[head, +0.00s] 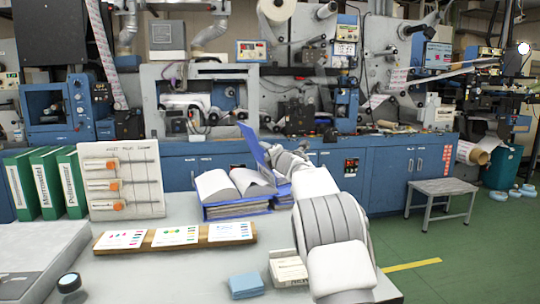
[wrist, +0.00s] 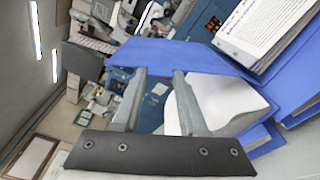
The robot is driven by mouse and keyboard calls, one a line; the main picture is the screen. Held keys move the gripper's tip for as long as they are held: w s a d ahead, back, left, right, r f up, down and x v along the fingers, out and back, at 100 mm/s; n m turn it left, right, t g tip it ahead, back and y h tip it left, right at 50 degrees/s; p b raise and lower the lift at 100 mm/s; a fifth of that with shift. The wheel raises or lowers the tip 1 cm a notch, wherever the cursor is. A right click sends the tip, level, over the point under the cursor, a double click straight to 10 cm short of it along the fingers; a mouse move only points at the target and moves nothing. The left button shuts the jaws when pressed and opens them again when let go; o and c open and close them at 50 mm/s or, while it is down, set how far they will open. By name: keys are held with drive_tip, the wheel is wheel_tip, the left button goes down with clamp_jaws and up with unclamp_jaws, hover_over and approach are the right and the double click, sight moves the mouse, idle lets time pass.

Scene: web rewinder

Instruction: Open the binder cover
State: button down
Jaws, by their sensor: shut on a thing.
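The blue binder (head: 236,209) lies open on the grey table, with white pages curling up on both sides of its middle. Its blue cover (head: 252,143) stands up steeply at the back right of the pages. In the wrist view the cover (wrist: 175,53) spans the fingertips, and curved white pages (wrist: 228,100) show beneath it. My gripper (wrist: 160,73) is shut on the cover near its edge. In the head view my pale arm reaches in from the right and hides the fingertips and part of the cover.
Green binders (head: 48,184) and a panel with orange sliders (head: 121,181) stand at the left. A board with printed cards (head: 175,237), blue pads (head: 246,285) and a small white box (head: 287,268) lie in front. The blue machine (head: 395,175) is behind the table.

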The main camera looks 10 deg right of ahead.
drive_tip(key=shift+a+f+n+b, duration=0.2)
drive_tip(key=shift+a+n+b, duration=0.1)
drive_tip(key=shift+a+n, duration=0.1)
drive_tip(key=shift+c, duration=2.2)
unclamp_jaws()
drive_tip(key=shift+s, duration=0.15)
drive_tip(key=s+d+b, duration=0.2)
drive_tip(key=s+d, duration=0.1)
drive_tip(key=s, duration=1.4)
drive_tip(key=shift+d, duration=0.2)
drive_tip(key=shift+r, duration=0.1)
